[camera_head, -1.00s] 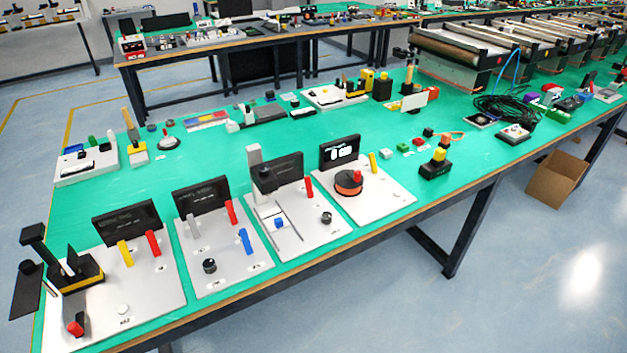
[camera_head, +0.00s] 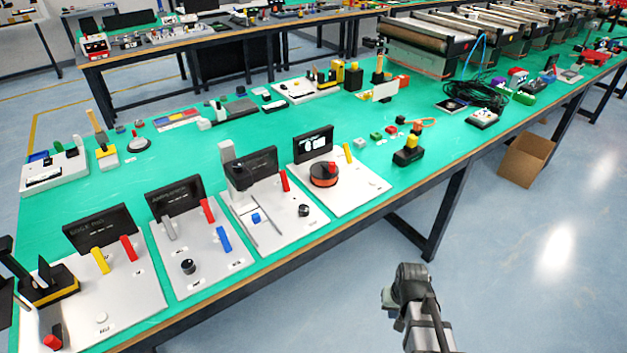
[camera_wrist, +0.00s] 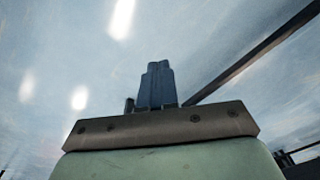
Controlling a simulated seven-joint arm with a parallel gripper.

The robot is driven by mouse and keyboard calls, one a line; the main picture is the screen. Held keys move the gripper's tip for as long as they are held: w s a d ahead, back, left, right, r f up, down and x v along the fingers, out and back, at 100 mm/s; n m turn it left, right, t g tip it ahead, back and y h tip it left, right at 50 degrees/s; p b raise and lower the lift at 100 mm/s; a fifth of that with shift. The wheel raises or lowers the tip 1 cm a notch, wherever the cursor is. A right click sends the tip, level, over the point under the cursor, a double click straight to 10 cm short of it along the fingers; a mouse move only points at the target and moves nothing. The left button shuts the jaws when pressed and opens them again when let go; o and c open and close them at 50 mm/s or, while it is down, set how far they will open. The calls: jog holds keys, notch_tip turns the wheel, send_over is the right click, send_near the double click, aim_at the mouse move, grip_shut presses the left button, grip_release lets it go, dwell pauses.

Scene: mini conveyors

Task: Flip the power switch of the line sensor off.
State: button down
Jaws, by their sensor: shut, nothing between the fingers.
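Several grey station plates stand along the near edge of the green table in the head view, each with a black display. They are a left plate with a yellow and a red lever (camera_head: 132,300), a second with a blue and a red lever (camera_head: 205,281), a third with a red lever and slotted track (camera_head: 283,236), and a fourth with an orange disc (camera_head: 358,190). Labels are too small to tell which is the line sensor or its switch. My gripper (camera_wrist: 158,66) is shut and empty in the wrist view, over the floor, away from the plates.
The green table (camera_head: 190,140) holds a black and yellow button block (camera_head: 407,152), a black cable coil (camera_head: 475,92) and rollers at the back. A cardboard box (camera_head: 526,160) stands on the floor.

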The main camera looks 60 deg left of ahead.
jog(key=s+a+r+y, duration=0.3)
jog(key=a+r, duration=1.3)
jog(key=s+a+r+y, duration=0.3)
jog(key=s+a+r, duration=0.1)
jog(key=a+r, duration=1.15)
jog(key=m, duration=1)
send_near(285, 177)
jog(key=f, duration=0.3)
jog(key=shift+d+f, duration=0.2)
jog(key=shift+f, duration=0.15)
jog(key=shift+a+f, duration=0.2)
jog(key=shift+a, duration=0.35)
jog(key=shift+a+f, duration=0.2)
jog(key=shift+a, duration=0.35)
jog(key=shift+a+f, duration=0.3)
jog(key=shift+a, duration=0.45)
